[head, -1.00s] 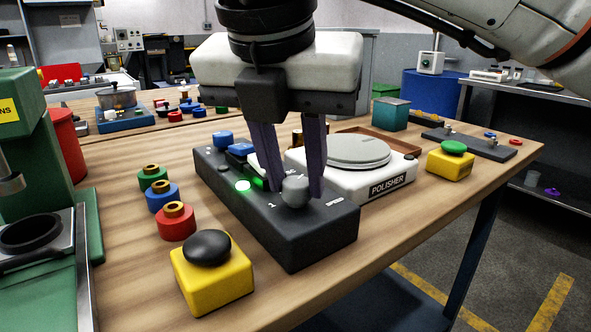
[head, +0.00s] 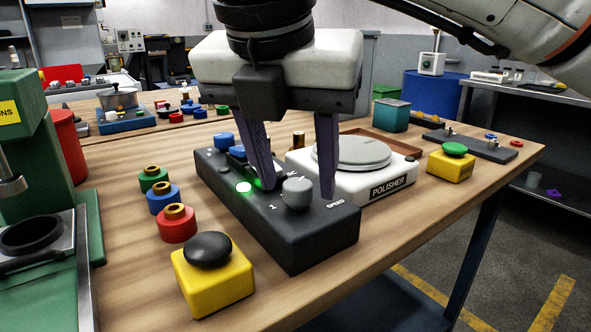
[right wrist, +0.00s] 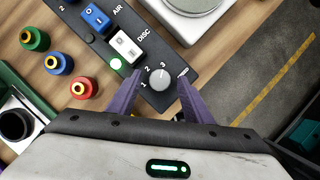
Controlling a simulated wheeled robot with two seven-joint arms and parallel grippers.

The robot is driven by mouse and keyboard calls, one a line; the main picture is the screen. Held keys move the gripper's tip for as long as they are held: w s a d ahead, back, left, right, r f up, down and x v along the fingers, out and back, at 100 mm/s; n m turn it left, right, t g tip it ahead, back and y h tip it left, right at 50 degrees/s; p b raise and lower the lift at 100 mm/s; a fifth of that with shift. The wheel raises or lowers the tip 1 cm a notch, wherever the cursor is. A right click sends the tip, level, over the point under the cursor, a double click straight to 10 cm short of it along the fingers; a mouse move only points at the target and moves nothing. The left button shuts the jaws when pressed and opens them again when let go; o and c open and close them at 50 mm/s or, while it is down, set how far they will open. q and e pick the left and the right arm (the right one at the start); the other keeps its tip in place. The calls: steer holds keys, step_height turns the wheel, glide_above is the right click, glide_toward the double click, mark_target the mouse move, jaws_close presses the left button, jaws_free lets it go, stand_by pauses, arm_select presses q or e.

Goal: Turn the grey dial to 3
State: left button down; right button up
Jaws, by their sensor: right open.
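The grey dial (head: 297,193) sits on the near end of the black control box (head: 300,238). It also shows in the right wrist view (right wrist: 160,78), with the numbers 1, 2 and 3 around it. A small pale mark on the dial appears to face up towards the 3, but it is too small to be sure. My right gripper (head: 299,190) is open, with its two purple fingers apart on either side of the dial and a gap to each side. My left gripper is not in view.
The box also carries a lit green lamp (head: 243,187) and a blue rocker switch (head: 224,140). A white polisher (head: 350,190) stands close on the right. A yellow box with a black button (head: 212,275) stands in front. Red, blue and green ringed knobs (head: 177,223) stand left.

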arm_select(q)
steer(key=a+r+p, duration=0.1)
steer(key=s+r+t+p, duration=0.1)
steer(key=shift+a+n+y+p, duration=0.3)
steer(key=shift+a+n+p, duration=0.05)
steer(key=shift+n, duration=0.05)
arm_select(e)
steer(key=v, duration=1)
steer(key=shift+f, duration=0.1)
